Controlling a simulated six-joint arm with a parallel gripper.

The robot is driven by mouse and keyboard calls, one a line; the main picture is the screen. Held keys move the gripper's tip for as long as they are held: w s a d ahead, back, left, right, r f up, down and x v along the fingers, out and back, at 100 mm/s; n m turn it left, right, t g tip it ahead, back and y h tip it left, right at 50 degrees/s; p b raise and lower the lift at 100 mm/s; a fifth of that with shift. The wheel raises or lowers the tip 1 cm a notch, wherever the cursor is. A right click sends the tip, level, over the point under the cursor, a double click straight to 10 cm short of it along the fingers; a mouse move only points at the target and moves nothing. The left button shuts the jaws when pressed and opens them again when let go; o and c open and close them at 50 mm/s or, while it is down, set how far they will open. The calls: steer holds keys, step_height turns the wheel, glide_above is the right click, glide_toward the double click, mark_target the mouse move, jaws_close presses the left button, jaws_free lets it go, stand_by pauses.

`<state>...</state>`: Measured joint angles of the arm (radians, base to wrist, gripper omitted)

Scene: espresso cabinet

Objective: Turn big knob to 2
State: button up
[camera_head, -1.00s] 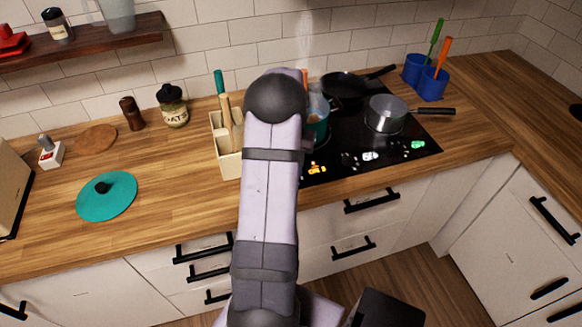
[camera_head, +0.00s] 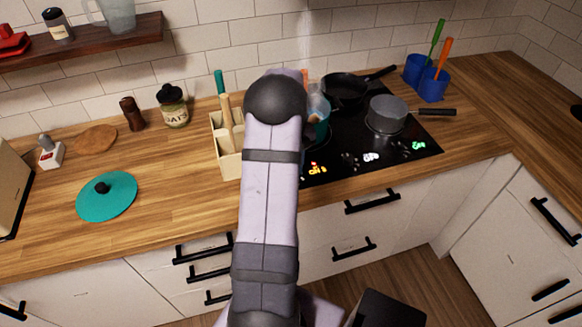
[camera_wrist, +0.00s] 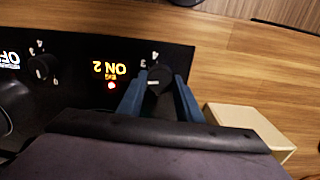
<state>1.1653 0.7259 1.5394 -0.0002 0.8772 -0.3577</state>
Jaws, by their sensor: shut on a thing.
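In the wrist view my gripper (camera_wrist: 160,82) has its two blue fingers shut on a round black knob (camera_wrist: 158,77) on the cooktop panel, one on each side. Small white numbers, including a 3 and a 4, show beside the knob. The lit yellow display (camera_wrist: 110,69) next to it appears upside down and reads "ON 2", with small lettering that looks like "BIG" and a red light. In the head view this display is orange (camera_head: 317,169); my arm hides the gripper and the knob.
A second knob (camera_wrist: 40,68) sits farther along the panel, by a white "OFF" display (camera_wrist: 9,60). A teal pot (camera_head: 318,128), black pan (camera_head: 346,88) and grey saucepan (camera_head: 386,114) stand on the cooktop. A beige utensil holder (camera_head: 229,165) is close to my arm.

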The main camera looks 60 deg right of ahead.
steer(key=shift+r, duration=0.1)
steer(key=o, duration=1)
steer(key=shift+o, duration=0.2)
steer(key=shift+r+b, duration=1.2)
steer(key=shift+r, duration=2.45)
